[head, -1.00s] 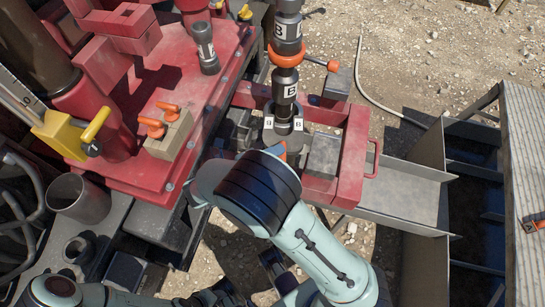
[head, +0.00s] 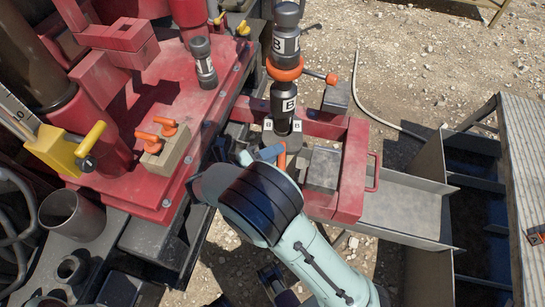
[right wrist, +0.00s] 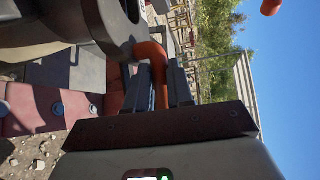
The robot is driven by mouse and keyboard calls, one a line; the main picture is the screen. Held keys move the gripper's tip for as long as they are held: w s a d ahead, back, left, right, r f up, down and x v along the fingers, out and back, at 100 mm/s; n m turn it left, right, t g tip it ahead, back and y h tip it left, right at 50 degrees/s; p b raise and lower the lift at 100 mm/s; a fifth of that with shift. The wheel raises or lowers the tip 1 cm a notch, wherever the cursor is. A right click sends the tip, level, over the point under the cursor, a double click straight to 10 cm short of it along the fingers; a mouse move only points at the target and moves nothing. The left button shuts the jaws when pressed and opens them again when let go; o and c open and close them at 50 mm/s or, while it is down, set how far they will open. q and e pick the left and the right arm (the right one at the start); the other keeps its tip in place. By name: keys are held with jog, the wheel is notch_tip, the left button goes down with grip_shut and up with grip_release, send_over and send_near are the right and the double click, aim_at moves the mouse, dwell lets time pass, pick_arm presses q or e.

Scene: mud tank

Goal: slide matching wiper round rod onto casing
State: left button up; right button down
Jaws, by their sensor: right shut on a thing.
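A dark grey wiper (head: 268,137) with letter labels sits round the foot of the black rod (head: 288,103), which is marked B. An orange handle (head: 282,158) comes off its near side. My right gripper (head: 276,156) is shut on this handle; my right arm hides part of it. In the right wrist view the orange handle (right wrist: 155,52) runs down between the fingers (right wrist: 158,88), beside a dark rounded body. The casing under the wiper is hidden, so I cannot tell whether they touch. My left gripper is not in view.
An orange collar (head: 285,70) with a side knob (head: 332,78) circles the rod higher up. A red frame (head: 350,175) surrounds the rod's foot on the right. The red deck (head: 190,110) at left bears a dark cylinder (head: 204,62) and a tan block (head: 168,152) with orange handles.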

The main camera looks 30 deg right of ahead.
aim_at(275, 143)
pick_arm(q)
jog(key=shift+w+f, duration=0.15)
pick_arm(e)
jog(key=shift+w+d, duration=1.3)
jog(key=shift+w, duration=0.25)
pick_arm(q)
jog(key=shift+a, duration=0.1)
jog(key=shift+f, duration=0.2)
pick_arm(e)
jog(key=shift+f, duration=0.5)
jog(key=c, duration=0.9)
grip_release()
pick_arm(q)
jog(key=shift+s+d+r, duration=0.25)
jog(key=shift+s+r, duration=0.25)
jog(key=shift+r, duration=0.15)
pick_arm(e)
jog(key=a, duration=0.4)
jog(key=a+r, duration=0.1)
jog(key=a, duration=0.3)
jog(key=a+r, duration=0.1)
jog(key=a, duration=0.4)
jog(key=shift+a, duration=0.1)
